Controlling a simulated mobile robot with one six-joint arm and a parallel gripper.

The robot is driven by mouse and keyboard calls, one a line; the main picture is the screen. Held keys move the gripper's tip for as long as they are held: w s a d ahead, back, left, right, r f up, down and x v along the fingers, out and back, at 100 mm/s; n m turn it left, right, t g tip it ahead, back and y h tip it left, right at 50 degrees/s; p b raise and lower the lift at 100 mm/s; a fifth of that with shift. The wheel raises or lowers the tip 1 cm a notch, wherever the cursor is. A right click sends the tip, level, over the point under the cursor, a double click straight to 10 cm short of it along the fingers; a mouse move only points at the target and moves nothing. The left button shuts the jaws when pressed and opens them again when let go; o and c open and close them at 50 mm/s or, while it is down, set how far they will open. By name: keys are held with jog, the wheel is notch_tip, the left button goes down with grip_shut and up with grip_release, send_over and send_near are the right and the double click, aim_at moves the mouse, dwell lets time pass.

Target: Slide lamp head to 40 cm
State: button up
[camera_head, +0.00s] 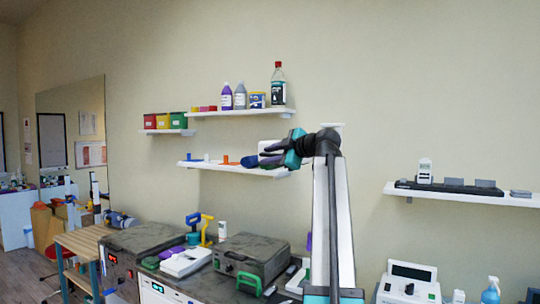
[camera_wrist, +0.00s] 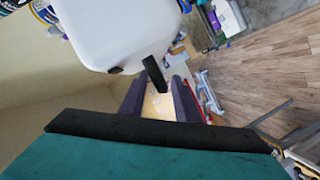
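A white rounded housing, which looks like the lamp head (camera_wrist: 115,30), fills the top of the wrist view. A short black handle (camera_wrist: 153,68) sticks out from its lower edge. My gripper (camera_wrist: 160,80) has its two dark fingers apart, with a bright gap between them. The handle's end shows between or just beyond the fingertips; contact cannot be made out. In the head view my gripper (camera_head: 252,161) is raised in front of the wall shelves, and a small white part (camera_head: 268,146) shows just above it. No distance scale is readable.
A wall shelf (camera_head: 205,165) lies behind my gripper, with a bottle shelf (camera_head: 240,112) above. Another shelf (camera_head: 460,193) is at right. Below are grey cases (camera_head: 250,256) and devices on a counter. A mirror (camera_head: 72,130) is at left. Wooden floor (camera_wrist: 265,75) shows in the wrist view.

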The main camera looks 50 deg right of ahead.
grip_shut()
jog(key=shift+f, duration=0.1)
notch_tip(320, 180, down, 20)
jog(key=b, duration=1.4)
grip_release()
jog(key=shift+s, duration=0.1)
